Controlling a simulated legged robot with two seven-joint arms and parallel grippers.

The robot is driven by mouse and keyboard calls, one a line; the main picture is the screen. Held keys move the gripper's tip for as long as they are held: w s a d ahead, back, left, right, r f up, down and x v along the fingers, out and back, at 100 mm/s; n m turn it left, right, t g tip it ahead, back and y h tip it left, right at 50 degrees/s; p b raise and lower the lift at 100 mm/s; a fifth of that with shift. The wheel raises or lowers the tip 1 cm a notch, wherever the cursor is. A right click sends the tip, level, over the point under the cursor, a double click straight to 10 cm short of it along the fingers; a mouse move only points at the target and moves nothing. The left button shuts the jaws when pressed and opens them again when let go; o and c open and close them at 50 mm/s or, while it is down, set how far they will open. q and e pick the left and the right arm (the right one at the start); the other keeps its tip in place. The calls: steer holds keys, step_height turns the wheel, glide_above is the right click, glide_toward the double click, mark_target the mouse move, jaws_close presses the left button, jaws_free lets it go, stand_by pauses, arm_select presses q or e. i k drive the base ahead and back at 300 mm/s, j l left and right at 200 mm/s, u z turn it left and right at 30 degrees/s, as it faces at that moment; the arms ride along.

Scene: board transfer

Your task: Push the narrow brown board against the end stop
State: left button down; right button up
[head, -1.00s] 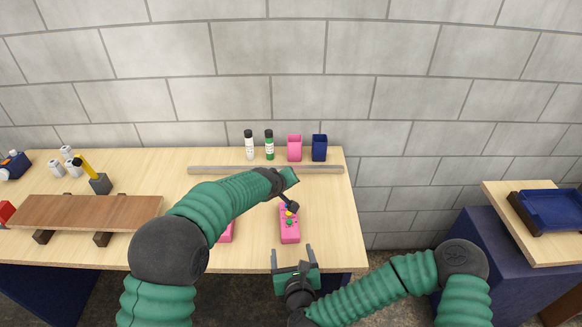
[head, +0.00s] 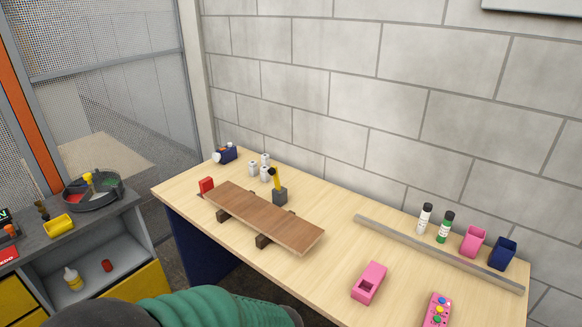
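The narrow brown board (head: 265,217) lies on two dark support blocks (head: 263,241) on the wooden table. A small red block (head: 206,185), which looks like the end stop, stands at the board's far left end. Whether the board touches it or a small gap lies between them, I cannot tell. My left arm shows at the bottom edge, but its gripper is out of view. My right gripper is out of view too.
A dark holder with a yellow tool (head: 279,190) stands close behind the board. White cylinders (head: 265,171) and a blue item (head: 225,154) stand at the back left. A grey rail (head: 435,252), bottles and pink boxes are on the right. A shelf unit (head: 110,262) stands left.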

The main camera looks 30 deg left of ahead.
mark_target(293, 233)
steer(key=u, duration=1.25)
